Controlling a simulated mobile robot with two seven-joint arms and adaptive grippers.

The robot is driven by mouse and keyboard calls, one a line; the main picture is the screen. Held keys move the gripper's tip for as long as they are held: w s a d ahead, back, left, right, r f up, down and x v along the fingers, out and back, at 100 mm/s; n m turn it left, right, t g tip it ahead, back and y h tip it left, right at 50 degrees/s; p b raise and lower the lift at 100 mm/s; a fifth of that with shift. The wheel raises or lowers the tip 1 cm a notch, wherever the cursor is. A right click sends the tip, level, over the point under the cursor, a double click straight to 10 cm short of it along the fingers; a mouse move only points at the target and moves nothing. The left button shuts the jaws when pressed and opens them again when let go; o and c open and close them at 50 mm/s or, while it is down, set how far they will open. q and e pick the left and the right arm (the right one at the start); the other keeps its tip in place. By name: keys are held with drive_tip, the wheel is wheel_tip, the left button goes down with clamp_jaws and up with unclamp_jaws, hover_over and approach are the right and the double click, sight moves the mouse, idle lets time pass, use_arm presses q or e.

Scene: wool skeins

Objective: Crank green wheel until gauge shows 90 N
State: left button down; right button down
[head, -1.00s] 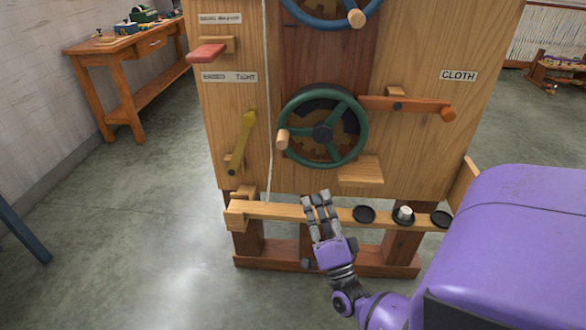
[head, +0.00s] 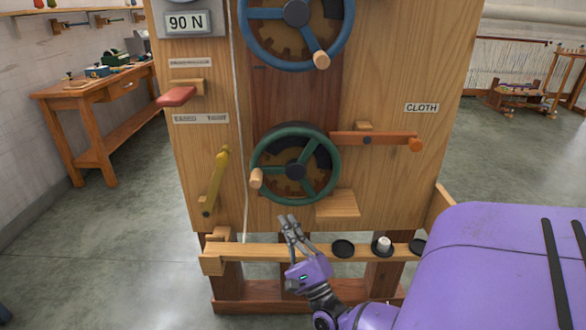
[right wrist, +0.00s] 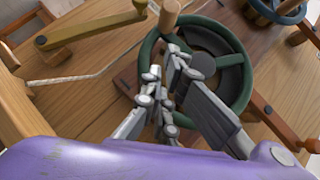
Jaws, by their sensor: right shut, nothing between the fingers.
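The green wheel (head: 337,170) is on the wooden panel, its wooden crank handle (head: 256,178) at the left of its rim. The gauge (head: 187,22) at the top left of the panel reads 90 N. My right gripper (head: 288,219) is just below the wheel, shut and empty, fingers pointing up. In the right wrist view the fingers (right wrist: 168,68) overlap the green rim (right wrist: 246,88); I cannot tell whether they touch it. The handle (right wrist: 170,14) is beyond the fingertips there, apart from them. My left gripper is not in view.
A blue wheel (head: 346,40) is above the green one. A yellow lever (head: 216,180) is to the left, an orange lever (head: 375,138) to the right. A small wooden ledge (head: 338,205) and a rail (head: 270,253) with black cups lie below.

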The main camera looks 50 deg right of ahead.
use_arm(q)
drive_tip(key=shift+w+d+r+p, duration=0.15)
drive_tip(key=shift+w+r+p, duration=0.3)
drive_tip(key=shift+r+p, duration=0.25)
use_arm(e)
drive_tip(key=w+r, duration=0.5)
drive_tip(key=shift+a+r, duration=0.2)
drive_tip(key=shift+r, duration=0.1)
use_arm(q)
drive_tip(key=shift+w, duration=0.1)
